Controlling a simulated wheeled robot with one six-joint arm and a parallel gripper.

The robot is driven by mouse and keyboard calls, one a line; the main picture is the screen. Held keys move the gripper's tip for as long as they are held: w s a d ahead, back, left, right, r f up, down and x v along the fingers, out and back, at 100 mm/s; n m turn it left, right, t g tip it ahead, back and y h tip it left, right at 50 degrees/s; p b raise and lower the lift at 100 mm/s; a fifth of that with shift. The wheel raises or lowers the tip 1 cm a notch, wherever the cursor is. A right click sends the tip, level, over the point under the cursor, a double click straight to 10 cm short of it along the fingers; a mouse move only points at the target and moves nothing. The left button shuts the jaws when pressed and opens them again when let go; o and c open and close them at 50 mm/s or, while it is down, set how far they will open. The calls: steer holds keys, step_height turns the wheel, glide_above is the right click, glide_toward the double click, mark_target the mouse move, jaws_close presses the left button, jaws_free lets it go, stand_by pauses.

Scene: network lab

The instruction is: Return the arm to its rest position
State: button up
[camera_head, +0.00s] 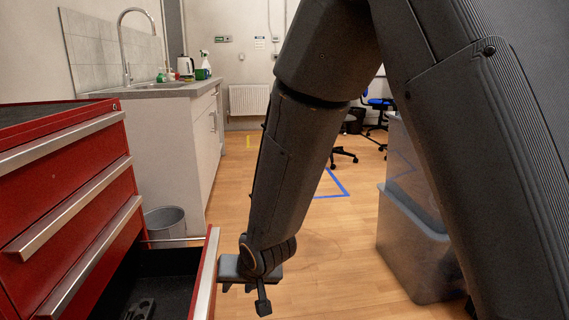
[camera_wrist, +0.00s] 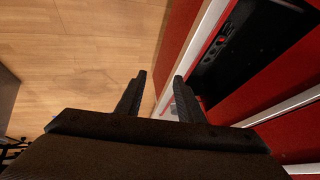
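My arm reaches down in the head view, bent, with my gripper (camera_head: 246,292) low beside the outer face of an open drawer (camera_head: 208,282). In the wrist view the two dark fingers of my gripper (camera_wrist: 160,76) stand apart with nothing held between them. The drawer's pale front edge (camera_wrist: 205,38) runs just beyond the right finger. The wrist hides part of the drawer front.
The red tool cabinet (camera_head: 70,185) stands at left, its open drawer holding a dark object (camera_head: 141,309). A grey bin (camera_head: 166,222), a sink counter (camera_head: 170,92) and grey translucent boxes (camera_head: 410,245) stand around. Wooden floor (camera_head: 320,250) is clear between.

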steer(key=s+d+r+n+g+h, duration=0.1)
steer(key=s+d+r+n+g, duration=0.15)
steer(key=s, duration=0.45)
steer(key=s+d+r+n+g+h, duration=0.1)
steer(key=s+d+r, duration=0.25)
steer(key=s, duration=0.45)
steer(key=s+d+r+n+g+h, duration=0.1)
steer(key=s+d+r+g, duration=0.15)
steer(key=s, duration=0.45)
steer(key=d+r+m+p, duration=0.3)
steer(key=d+r+p, duration=0.8)
steer(key=r+p, duration=0.2)
steer(key=d+r+m+h+p, duration=0.1)
steer(key=d+r+m+p, duration=0.2)
steer(key=d+r+p, duration=0.8)
step_height(320, 180, up, 3)
steer(key=p, duration=0.5)
steer(key=shift+s+f+t, duration=0.15)
steer(key=shift+s+t, duration=0.15)
